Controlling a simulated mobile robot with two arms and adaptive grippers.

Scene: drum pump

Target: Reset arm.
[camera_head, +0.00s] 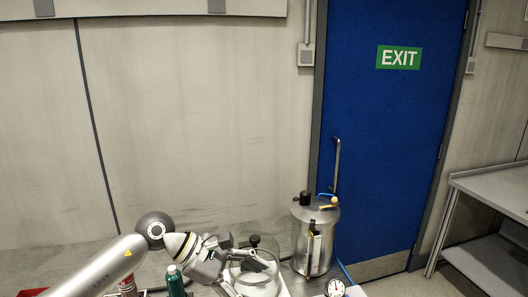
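My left arm comes in from the lower left. Its gripper (254,280) is at the bottom middle of the head view, with its two fingers spread apart. It overlaps a round clear vessel (272,279) with a black knob, and I cannot tell whether they touch. A steel drum (302,249) with a black cap and a yellow and blue fitting on top stands upright just to the right, apart from the gripper. My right gripper is not in view.
A green bottle (175,283) and a red container (128,287) stand close under my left arm. A round white gauge (335,288) is by the drum. Behind are a wall and a blue exit door (385,150). A steel table (495,195) stands at the right.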

